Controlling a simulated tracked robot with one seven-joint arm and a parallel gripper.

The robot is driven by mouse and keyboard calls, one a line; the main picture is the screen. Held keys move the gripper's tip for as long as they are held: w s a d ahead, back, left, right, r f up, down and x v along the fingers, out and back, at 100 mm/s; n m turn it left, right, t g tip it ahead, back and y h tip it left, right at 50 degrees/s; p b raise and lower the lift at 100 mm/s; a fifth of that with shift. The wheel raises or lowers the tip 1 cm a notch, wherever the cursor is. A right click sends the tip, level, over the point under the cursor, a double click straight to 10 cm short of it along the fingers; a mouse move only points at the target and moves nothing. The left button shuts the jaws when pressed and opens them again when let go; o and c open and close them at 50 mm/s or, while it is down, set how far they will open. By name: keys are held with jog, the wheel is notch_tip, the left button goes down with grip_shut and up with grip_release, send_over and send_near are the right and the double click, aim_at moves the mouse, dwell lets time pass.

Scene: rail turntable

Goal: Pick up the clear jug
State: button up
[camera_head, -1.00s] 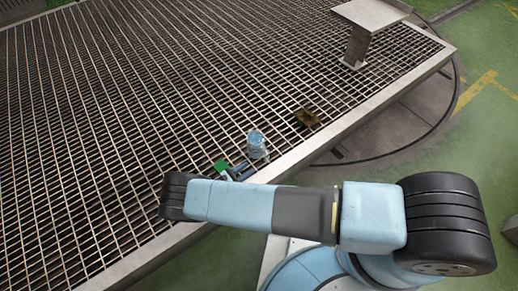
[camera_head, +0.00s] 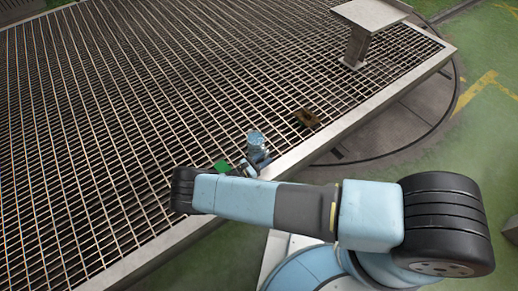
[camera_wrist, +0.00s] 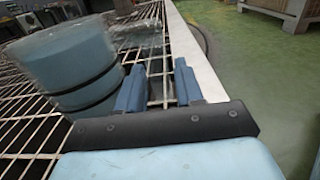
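The clear jug (camera_head: 255,139) is a small, pale bluish see-through vessel on the metal grating near its front edge in the head view. My gripper (camera_head: 262,161) is just in front of the jug, on its near side, and overlaps its lower part in the picture. In the wrist view the two blue fingers of my gripper (camera_wrist: 159,84) are apart, with only grating seen between them. A pale, blurred see-through shape beyond the left finger looks like the jug (camera_wrist: 140,38). I cannot tell whether a finger touches it.
A green item (camera_head: 222,166) lies left of my gripper, partly hidden by my arm. A flat brown item (camera_head: 306,118) lies right of the jug. A grey pedestal (camera_head: 357,42) stands at the far right corner. The grating (camera_head: 120,110) is otherwise clear, edged by a pale rim.

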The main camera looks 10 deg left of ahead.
jog(key=x, duration=0.3)
jog(key=shift+w+d, duration=0.1)
jog(key=shift+w, duration=0.05)
jog(key=shift+c, duration=0.3)
grip_shut()
